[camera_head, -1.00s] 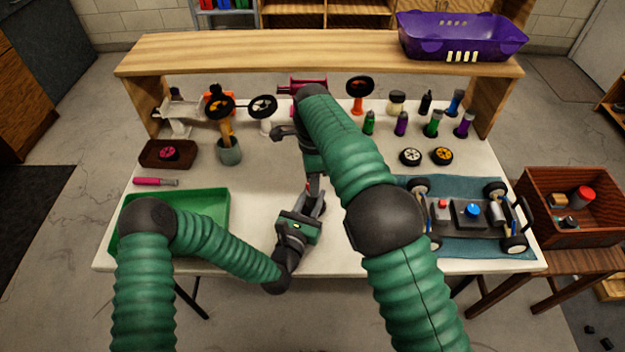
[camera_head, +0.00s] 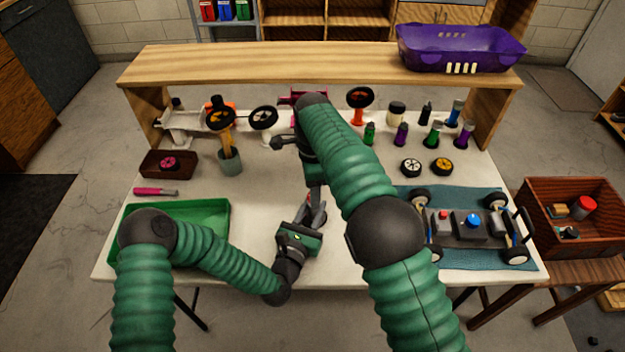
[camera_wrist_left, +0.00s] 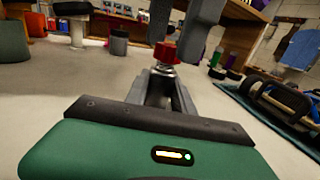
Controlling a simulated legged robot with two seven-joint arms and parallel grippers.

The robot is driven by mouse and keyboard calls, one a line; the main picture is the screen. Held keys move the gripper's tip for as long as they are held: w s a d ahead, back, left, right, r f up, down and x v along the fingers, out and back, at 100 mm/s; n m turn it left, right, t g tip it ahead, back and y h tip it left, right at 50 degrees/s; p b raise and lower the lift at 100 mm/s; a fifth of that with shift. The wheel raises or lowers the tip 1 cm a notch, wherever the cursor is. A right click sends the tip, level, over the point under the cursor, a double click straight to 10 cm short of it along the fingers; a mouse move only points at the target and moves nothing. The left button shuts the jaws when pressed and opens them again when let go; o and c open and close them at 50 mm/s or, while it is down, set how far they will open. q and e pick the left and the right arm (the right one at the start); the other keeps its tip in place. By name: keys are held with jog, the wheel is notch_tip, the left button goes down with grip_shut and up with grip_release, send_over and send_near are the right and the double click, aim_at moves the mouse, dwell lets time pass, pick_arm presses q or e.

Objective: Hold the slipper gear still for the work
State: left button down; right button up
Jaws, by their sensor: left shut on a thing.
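My left gripper (camera_head: 317,216) is near the middle front of the white table, its fingers close together. In the left wrist view its grey fingers (camera_wrist_left: 162,90) are shut on a small silvery part (camera_wrist_left: 163,69), taken as the slipper gear, mostly hidden between them. A red piece (camera_wrist_left: 165,51) sits right above that part. The fingers of my right gripper (camera_wrist_left: 190,28) come down from above, close to the red piece. In the head view my right gripper (camera_head: 316,190) points down just above the left one. Whether its fingers grip the red piece is unclear.
A green tray (camera_head: 215,212) is at left. The car chassis (camera_head: 465,225) lies on a blue mat (camera_head: 425,195) at right. Wheels, bottles and stands line the back under a wooden shelf (camera_head: 270,62).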

pick_arm(q)
jog(key=shift+a, duration=0.1)
pick_arm(e)
notch_tip(320, 180, up, 11)
jog(key=shift+r, duration=0.15)
pick_arm(q)
jog(key=c, duration=1)
grip_release()
pick_arm(e)
jog(key=shift+w+a, duration=0.1)
pick_arm(q)
jog(key=v, duration=1.2)
jog(key=shift+w, duration=0.1)
